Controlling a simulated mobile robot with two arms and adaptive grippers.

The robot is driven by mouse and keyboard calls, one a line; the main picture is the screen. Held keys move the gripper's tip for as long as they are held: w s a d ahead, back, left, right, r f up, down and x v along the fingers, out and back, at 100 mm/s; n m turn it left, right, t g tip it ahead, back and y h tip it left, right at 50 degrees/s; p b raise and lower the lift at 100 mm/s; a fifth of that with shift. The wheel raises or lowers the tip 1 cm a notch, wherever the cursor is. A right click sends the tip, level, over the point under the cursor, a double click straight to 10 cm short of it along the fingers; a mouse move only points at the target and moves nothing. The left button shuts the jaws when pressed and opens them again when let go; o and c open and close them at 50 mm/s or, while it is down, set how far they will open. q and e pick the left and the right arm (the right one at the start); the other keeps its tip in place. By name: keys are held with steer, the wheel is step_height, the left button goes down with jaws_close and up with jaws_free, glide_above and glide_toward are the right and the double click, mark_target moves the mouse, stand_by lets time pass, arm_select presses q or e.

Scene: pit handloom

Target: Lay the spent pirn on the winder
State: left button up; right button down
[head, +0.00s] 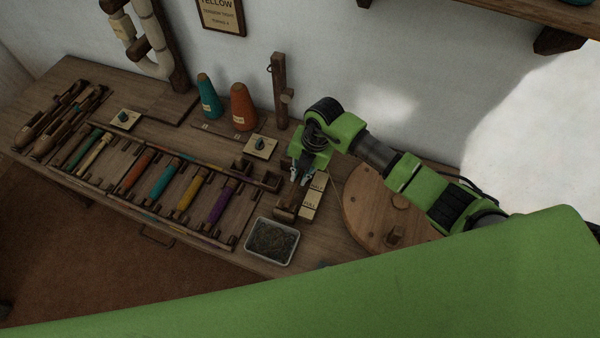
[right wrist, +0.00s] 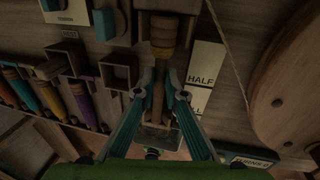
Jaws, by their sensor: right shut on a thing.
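My right gripper (head: 302,178) reaches down over the winder end of the bench. In the right wrist view its fingers (right wrist: 160,88) are shut on the slim wooden shank of a pirn (right wrist: 162,48), whose banded brown and yellowish end points up the picture. In the head view the pirn is hard to make out under the gripper. The winder has a large round wooden wheel (head: 362,205), just right of the gripper, also in the right wrist view (right wrist: 285,95). A pale HALF/FULL gauge card (head: 313,197) lies between them. I cannot tell whether the pirn touches the winder. My left gripper is out of view.
A rack of coloured pirns (head: 163,180) fills the bench middle, with shuttles (head: 50,120) at the far left. A metal tray (head: 292,253) of dark stuff stands at the front edge. Teal (head: 208,97) and orange (head: 243,107) cones and a wooden post (head: 280,90) stand behind.

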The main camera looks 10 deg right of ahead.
stand_by(0.4)
steer(key=c, duration=2)
jaws_free()
steer(key=o, duration=0.3)
steer(key=p+v, duration=0.2)
steer(key=a+p+v, duration=0.1)
steer(key=p+v, duration=0.1)
steer(key=v, duration=0.1)
steer(key=p+v, duration=0.3)
steer(key=shift+w+a+r, duration=0.15)
steer(key=shift+w+a, duration=0.1)
steer(key=shift+w, duration=0.05)
